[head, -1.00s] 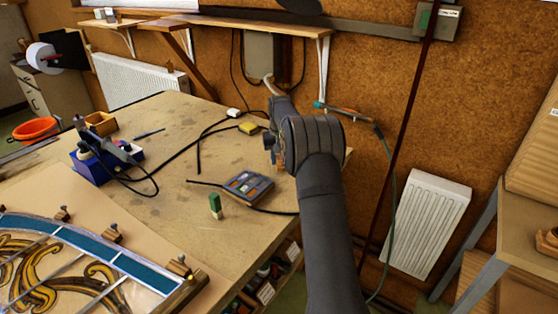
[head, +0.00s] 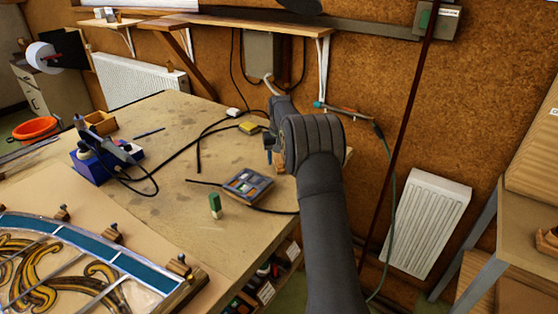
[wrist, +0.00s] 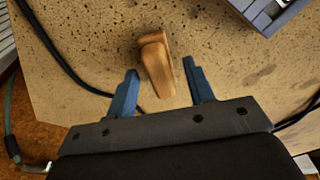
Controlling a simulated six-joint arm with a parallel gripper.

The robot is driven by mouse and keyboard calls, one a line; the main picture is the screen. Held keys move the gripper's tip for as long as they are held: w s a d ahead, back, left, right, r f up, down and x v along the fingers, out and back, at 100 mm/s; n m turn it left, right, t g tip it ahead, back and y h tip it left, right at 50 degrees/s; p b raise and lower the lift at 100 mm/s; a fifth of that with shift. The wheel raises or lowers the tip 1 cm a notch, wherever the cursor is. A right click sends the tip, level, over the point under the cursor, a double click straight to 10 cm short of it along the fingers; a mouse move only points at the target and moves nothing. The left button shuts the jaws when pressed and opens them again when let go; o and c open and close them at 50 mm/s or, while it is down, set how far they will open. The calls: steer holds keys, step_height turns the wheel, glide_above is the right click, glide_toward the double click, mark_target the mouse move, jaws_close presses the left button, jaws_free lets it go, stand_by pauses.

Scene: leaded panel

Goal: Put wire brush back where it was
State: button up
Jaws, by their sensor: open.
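A light-brown wooden piece (wrist: 157,65), which looks like the wire brush, lies on the worktable (wrist: 75,75) in the wrist view. No bristles can be made out. My gripper (wrist: 162,88) is open, with its two blue fingers apart. The near end of the wooden piece lies between the fingers in the picture, with a gap on each side; I cannot tell their height above the table.
Black cables and a yellow block (head: 249,128) lie beyond. A blue soldering station (head: 95,165) and leaded panel (head: 80,260) are on the left. Bare tabletop lies between.

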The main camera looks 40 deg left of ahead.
mark_target(280, 160)
step_height(280, 160, up, 11)
steer(key=shift+s+d, duration=0.45)
steer(key=f, duration=0.8)
steer(key=w+a+f, duration=0.1)
steer(key=f, duration=0.3)
steer(key=shift+r, duration=1.9)
